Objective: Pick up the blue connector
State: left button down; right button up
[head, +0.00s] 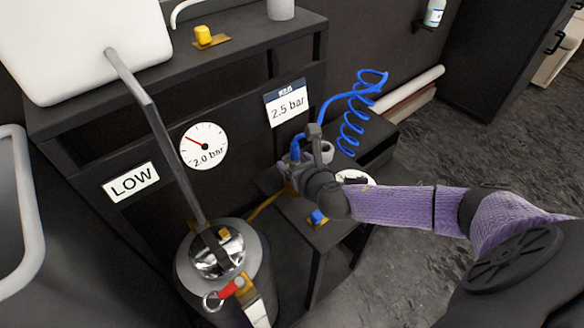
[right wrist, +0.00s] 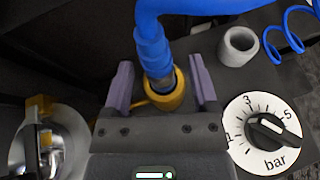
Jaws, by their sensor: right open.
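The blue connector (right wrist: 152,52) is on the end of a blue hose. In the right wrist view its metal tip meets a brass ring (right wrist: 172,98); I cannot tell how deep it sits. My right gripper (right wrist: 160,68) is open, with one purple finger on each side of the connector and visible gaps to both. In the head view my right gripper (head: 300,158) is over the back of the low black stand and hides part of the fitting. Some blue of the connector (head: 296,146) shows there. My left gripper is not in view.
A coiled blue hose (head: 350,125) rises behind my right gripper. A pressure dial (right wrist: 263,132) and a grey cup-shaped holder (right wrist: 238,46) are close by on the right. A metal tank (head: 222,262) stands to the left. A small blue piece (head: 318,217) is at the stand's front.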

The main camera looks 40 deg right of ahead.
jog(key=shift+w+f, duration=0.15)
jog(key=shift+w, duration=0.3)
jog(key=shift+d, duration=0.1)
grip_shut()
